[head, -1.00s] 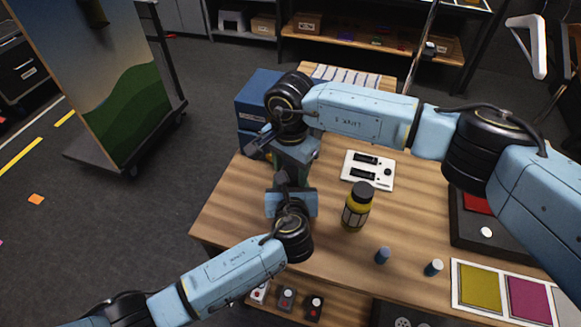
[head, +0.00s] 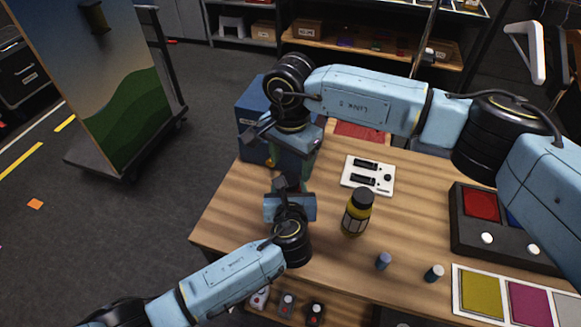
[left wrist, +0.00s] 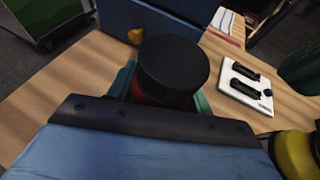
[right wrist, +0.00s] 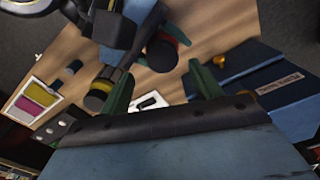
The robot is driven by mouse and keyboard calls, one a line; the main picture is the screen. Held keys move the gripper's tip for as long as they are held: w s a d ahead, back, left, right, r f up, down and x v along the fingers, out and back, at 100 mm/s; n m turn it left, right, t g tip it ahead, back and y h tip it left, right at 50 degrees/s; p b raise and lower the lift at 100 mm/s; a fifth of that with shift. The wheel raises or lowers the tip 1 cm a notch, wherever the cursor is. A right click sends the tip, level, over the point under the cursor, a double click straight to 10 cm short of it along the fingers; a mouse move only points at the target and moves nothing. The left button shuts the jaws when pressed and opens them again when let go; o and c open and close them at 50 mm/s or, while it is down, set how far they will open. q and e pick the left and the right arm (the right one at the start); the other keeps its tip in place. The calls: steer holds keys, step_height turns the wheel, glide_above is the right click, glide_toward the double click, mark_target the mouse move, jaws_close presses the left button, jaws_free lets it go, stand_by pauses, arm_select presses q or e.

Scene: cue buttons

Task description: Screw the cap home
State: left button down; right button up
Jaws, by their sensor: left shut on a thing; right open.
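A jar with a wide black cap (left wrist: 173,68) stands in my left gripper. A strip of its dark red body (left wrist: 150,98) shows under the cap. I cannot tell how tightly the cap sits. My left gripper (head: 289,186) is shut on the jar. In the head view the grippers hide the jar. My right gripper (head: 292,158) is open and empty above it, pointing down. In the right wrist view the cap (right wrist: 162,54) lies beyond the spread green fingers.
A yellow bottle (head: 356,214) with a black top stands right of the jar. A white panel (head: 368,175), two small cylinders (head: 383,261), a button box (head: 480,207) and colour cards (head: 480,292) lie farther right. Blue boxes (head: 255,105) stand behind.

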mark_target(289, 178)
steer(key=shift+c, duration=0.4)
steer(key=r+n, duration=0.1)
steer(key=n, duration=0.2)
steer(key=shift+r, duration=0.15)
step_height(289, 178, up, 2)
steer(key=n, duration=0.5)
steer(key=shift+a+r+n, duration=0.1)
steer(key=shift+n, duration=0.2)
steer(key=shift+f, duration=4.05)
steer(key=shift+c, duration=0.3)
steer(key=c, duration=0.9)
steer(key=m, duration=0.6)
steer(key=shift+m, duration=0.3)
steer(key=shift+c, duration=0.3)
